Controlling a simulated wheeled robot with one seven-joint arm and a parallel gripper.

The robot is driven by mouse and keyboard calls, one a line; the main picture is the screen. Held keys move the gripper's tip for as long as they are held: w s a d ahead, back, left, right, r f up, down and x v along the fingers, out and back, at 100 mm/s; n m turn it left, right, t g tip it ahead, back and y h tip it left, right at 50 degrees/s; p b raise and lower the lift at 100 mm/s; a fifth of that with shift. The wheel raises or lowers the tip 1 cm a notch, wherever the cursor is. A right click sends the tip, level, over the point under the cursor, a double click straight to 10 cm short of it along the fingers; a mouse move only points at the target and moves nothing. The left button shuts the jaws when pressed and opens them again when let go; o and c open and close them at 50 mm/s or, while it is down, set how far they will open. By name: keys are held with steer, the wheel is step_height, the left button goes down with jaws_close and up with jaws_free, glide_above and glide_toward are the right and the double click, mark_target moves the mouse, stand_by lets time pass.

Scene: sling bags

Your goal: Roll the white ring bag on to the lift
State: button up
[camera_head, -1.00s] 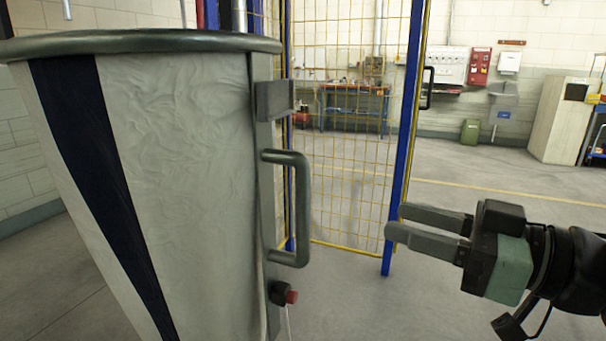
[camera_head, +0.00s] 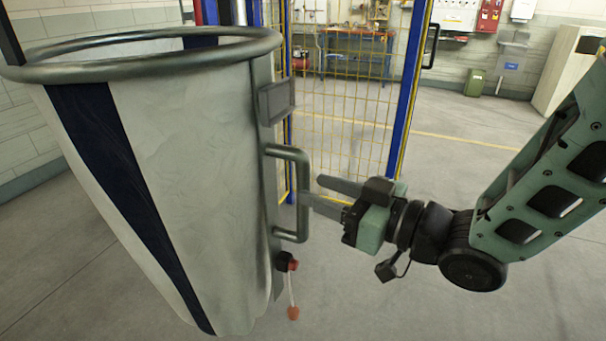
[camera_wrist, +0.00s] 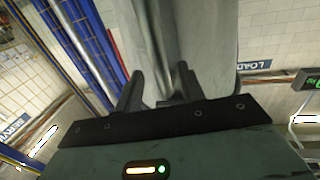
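The white ring bag (camera_head: 195,170) is tall and upright at the left of the head view, with a dark blue stripe and a grey metal ring (camera_head: 150,66) around its open top. A grey bar handle (camera_head: 303,228) stands out from its right side. My gripper (camera_head: 311,190) is at the handle's height. Its two fingers are apart, with the tips right at the upright bar; whether they touch it I cannot tell. The wrist view shows the bag (camera_wrist: 205,40) close ahead, beyond the parted fingers. I cannot pick out the lift for sure.
A blue-framed yellow mesh fence (camera_head: 345,110) stands behind the handle. A workbench (camera_head: 356,50) and a green bin (camera_head: 474,82) are farther back. A red knob (camera_head: 292,265) sticks out below the handle. Floor is open at the right and front.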

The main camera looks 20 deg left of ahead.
mark_target(304, 183)
steer(key=shift+x, duration=2.05)
jaws_close()
steer(key=shift+w, duration=0.15)
